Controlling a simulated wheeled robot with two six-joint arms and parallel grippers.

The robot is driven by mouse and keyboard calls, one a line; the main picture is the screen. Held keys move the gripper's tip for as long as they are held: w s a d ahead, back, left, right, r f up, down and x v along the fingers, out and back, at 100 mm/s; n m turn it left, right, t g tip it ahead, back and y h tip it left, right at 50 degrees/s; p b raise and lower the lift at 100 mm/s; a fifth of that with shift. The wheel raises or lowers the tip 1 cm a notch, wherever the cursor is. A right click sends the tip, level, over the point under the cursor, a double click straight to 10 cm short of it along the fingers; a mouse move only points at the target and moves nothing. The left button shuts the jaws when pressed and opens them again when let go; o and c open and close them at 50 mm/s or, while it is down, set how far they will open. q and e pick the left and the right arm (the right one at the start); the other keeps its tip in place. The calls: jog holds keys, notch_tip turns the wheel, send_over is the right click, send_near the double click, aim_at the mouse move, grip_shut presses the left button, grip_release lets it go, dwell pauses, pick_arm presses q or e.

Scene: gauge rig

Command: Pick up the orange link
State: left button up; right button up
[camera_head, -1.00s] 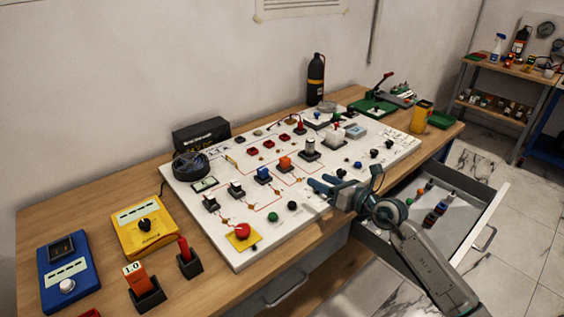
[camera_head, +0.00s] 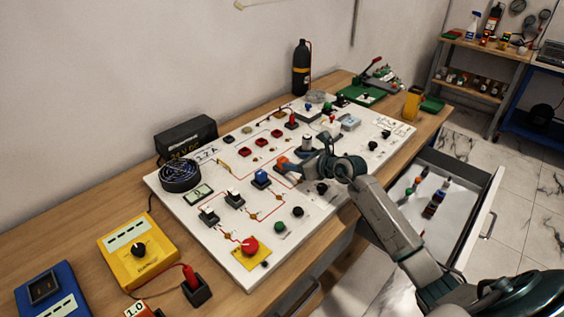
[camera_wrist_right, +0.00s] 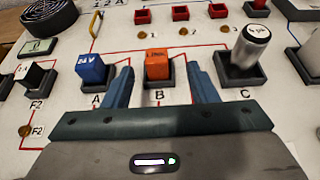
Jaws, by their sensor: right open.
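The orange link (camera_wrist_right: 158,66) stands in a dark holder at position B on the white board, seen in the right wrist view. In the head view the orange link (camera_head: 281,161) shows only in part beside my right gripper (camera_head: 284,171). In the wrist view my right gripper (camera_wrist_right: 160,84) is open, one finger on each side of the orange link, with a gap to both. No contact is visible. My left gripper is not in view.
A blue link (camera_wrist_right: 92,70) at A and a silver cylinder (camera_wrist_right: 248,48) at C stand close beside the fingers. The white board (camera_head: 330,205) carries several switches and a red button (camera_head: 250,245). An open drawer (camera_head: 425,200) lies to the right.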

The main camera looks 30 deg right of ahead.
aim_at(285, 160)
jog(key=shift+x, duration=0.75)
jog(key=shift+w+a+p, duration=0.2)
jog(key=shift+w+p, duration=0.15)
jog(key=shift+p, duration=0.1)
jog(key=p+x, duration=0.1)
jog(key=x, duration=0.2)
jog(key=shift+a+f, duration=0.15)
jog(key=shift+w+a+f, duration=0.15)
jog(key=shift+w+f, duration=0.1)
jog(key=shift+w, duration=0.2)
jog(key=shift+s, duration=0.1)
jog(key=c, duration=1)
jog(key=shift+c, duration=0.2)
jog(key=shift+r, duration=0.1)
